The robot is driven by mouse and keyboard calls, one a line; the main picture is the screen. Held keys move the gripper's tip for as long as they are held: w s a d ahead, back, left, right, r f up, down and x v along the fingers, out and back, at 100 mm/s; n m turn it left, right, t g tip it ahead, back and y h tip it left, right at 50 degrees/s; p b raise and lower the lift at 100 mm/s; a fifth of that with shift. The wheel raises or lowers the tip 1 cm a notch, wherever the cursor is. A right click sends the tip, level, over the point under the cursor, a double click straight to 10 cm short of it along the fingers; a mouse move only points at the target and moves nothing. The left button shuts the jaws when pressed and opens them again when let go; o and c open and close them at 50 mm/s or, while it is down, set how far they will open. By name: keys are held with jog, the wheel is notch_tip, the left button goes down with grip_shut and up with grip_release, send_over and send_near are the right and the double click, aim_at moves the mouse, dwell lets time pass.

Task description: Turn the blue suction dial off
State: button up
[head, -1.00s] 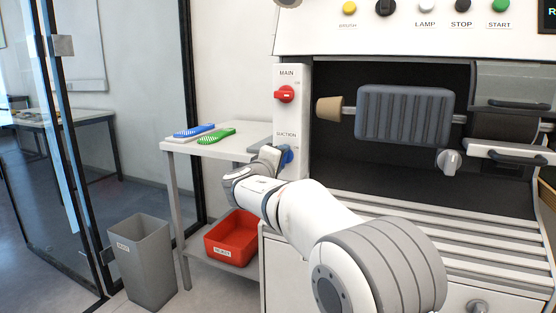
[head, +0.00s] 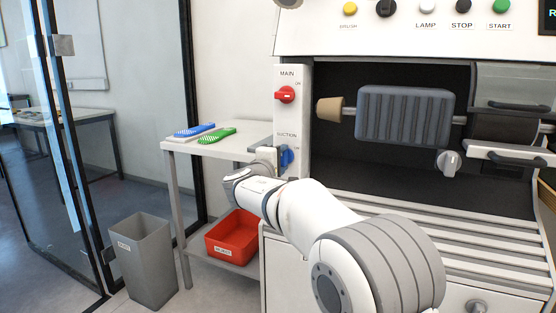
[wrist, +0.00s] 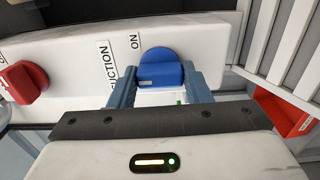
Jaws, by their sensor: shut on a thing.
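The blue suction dial (head: 287,157) is on the white panel of the grinding machine, below the red main dial (head: 286,95). In the wrist view the blue dial (wrist: 160,70) sits between the two fingers of my gripper (wrist: 153,88), which is shut on its grip bar. The "SUCTION" and "ON" labels show to the left of the dial in the wrist view. In the head view my gripper (head: 276,158) reaches the dial from the left, and the wrist hides part of the panel there.
A grey bin (head: 147,262) stands on the floor. The grinding drum (head: 405,114) is at the right.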

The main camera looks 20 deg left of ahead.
jog(key=o, duration=0.9)
jog(key=shift+f, duration=0.2)
jog(key=shift+c, duration=0.2)
jog(key=shift+o, duration=0.6)
jog(key=shift+r, duration=0.1)
jog(key=shift+s, duration=0.1)
jog(key=s, duration=0.7)
jog(key=shift+s+a+p, duration=0.3)
jog(key=shift+s+a, duration=0.05)
